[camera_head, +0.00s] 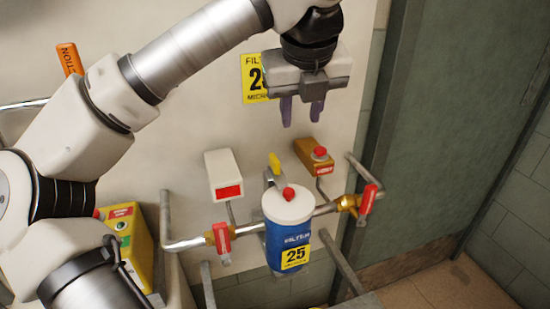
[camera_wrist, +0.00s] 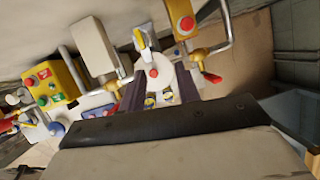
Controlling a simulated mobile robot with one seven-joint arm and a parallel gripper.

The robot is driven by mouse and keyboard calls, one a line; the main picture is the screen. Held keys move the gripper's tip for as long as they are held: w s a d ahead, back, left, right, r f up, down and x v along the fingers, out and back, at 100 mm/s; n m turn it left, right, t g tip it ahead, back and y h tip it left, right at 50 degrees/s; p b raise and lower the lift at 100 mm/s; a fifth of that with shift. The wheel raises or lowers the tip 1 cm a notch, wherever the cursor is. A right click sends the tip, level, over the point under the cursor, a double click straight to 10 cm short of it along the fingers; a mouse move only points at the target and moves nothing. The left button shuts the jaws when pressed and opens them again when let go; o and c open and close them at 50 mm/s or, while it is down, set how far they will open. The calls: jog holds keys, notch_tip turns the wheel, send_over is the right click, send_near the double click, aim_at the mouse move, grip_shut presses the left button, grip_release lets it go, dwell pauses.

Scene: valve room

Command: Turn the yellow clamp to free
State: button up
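The yellow clamp (camera_head: 274,162) is a short yellow lever on a grey bracket behind the top of the blue and white filter canister (camera_head: 287,228). In the head view it stands nearly upright, leaning a little. In the wrist view the yellow clamp (camera_wrist: 139,38) shows beyond the canister's white lid (camera_wrist: 157,78) with its red button. My gripper (camera_head: 301,112) hangs above the canister, pointing down, with its two purple fingers apart and nothing between them. It is clear of the clamp. In the wrist view its fingers (camera_wrist: 160,92) frame the lid from above.
Red-handled valves flank the canister, at left (camera_head: 221,238) and right (camera_head: 367,199), on a steel pipe. A white box (camera_head: 223,174) and an orange button box (camera_head: 315,156) stand behind. A yellow control box (camera_head: 128,240) is at left. A green door panel (camera_head: 460,120) is at right.

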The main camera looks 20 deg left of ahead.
aim_at(275, 158)
jog(key=shift+n+y, duration=0.6)
jog(key=shift+y, duration=0.1)
jog(key=x, duration=0.5)
jog(key=a+x, duration=0.1)
jog(key=x, duration=0.3)
jog(key=a+p+x, duration=0.1)
jog(key=x, duration=0.4)
jog(key=shift+s+a+f, duration=0.15)
jog(key=shift+s, duration=0.1)
grip_shut()
